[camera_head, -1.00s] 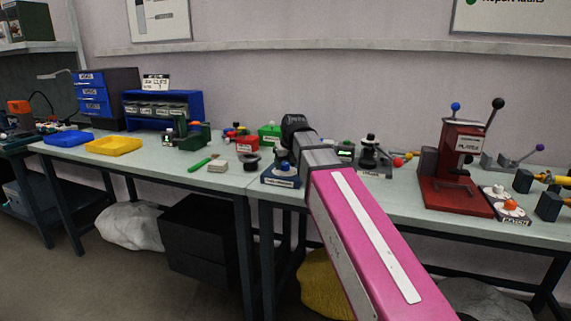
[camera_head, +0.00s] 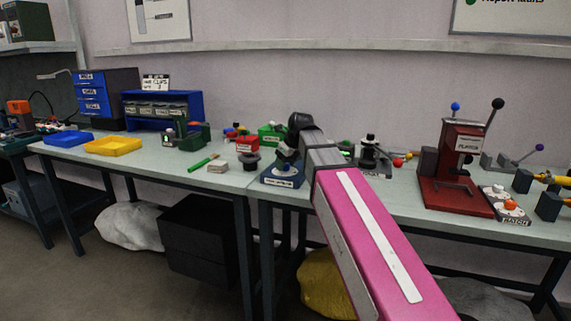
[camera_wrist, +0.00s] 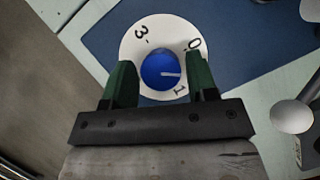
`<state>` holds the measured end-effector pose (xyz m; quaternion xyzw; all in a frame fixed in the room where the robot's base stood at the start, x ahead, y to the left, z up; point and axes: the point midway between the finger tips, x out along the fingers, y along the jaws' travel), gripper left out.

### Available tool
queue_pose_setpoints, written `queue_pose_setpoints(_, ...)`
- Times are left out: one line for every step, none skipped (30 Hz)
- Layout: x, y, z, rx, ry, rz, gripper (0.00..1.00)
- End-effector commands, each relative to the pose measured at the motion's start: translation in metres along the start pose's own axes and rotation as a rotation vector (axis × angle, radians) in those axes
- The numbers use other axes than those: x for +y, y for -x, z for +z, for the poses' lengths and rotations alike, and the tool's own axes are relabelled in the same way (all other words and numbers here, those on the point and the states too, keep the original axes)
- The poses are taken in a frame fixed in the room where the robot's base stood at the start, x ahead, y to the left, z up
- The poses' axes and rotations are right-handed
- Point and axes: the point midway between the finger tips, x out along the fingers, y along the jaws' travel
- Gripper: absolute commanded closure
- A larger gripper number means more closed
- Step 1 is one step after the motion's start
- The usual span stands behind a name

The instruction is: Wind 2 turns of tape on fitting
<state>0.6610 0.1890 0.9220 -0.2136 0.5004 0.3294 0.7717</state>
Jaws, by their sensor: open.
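A round blue knob (camera_wrist: 158,65) with a white pointer line sits on a white dial disc (camera_wrist: 165,27) in the wrist view. The pointer faces right, between the marks 0 and 1; a 3 shows at upper left. The dial is at the edge of a blue base plate (camera_wrist: 240,50), which in the head view is the labelled blue base (camera_head: 283,178) on the bench. My gripper (camera_wrist: 161,70) is open, with one green finger on each side of the knob; I cannot tell whether they touch it. My wrist hides much of the station in the head view. I cannot make out tape or fitting.
A pale round-topped part (camera_wrist: 292,117) stands at the right in the wrist view. On the bench, a green marker (camera_head: 201,162) and a pale block (camera_head: 218,166) lie left of the base. A black fixture (camera_head: 370,155) is close on the right, a red press (camera_head: 450,185) farther right.

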Motion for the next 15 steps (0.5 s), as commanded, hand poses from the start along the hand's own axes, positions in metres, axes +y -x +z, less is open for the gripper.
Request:
queue_pose_setpoints(-0.0017,-0.0001,0.0008,0.0,0.037,0.017,0.47)
queue_pose_setpoints(-0.002,-0.0001,0.001,-0.001,0.066,0.03,0.47)
queue_pose_setpoints(-0.0023,-0.0001,0.0011,0.0,0.103,0.047,0.47)
queue_pose_setpoints(-0.0025,-0.0001,0.0009,0.0,0.13,0.059,0.47)
queue_pose_setpoints(-0.0026,0.0,0.001,-0.001,0.155,0.07,0.47)
queue_pose_setpoints(-0.0026,-0.0001,0.0011,-0.001,0.184,0.083,0.47)
queue_pose_setpoints(-0.0025,0.0,0.0008,0.0,0.202,0.091,0.47)
queue_pose_setpoints(-0.0023,0.0,0.0006,0.0,0.217,0.097,0.47)
queue_pose_setpoints(-0.002,0.0,0.0005,0.0,0.229,0.103,0.47)
queue_pose_setpoints(-0.0018,0.0,0.0004,-0.001,0.237,0.106,0.47)
queue_pose_setpoints(-0.0018,0.0,0.0005,-0.001,0.245,0.11,0.47)
queue_pose_setpoints(-0.002,0.0,0.0008,-0.001,0.259,0.116,0.47)
queue_pose_setpoints(-0.0023,-0.0001,0.001,-0.001,0.278,0.124,0.47)
queue_pose_setpoints(-0.0027,-0.0002,0.0012,0.0,0.299,0.135,0.47)
queue_pose_setpoints(-0.0032,-0.0003,0.0016,0.0,0.336,0.151,0.47)
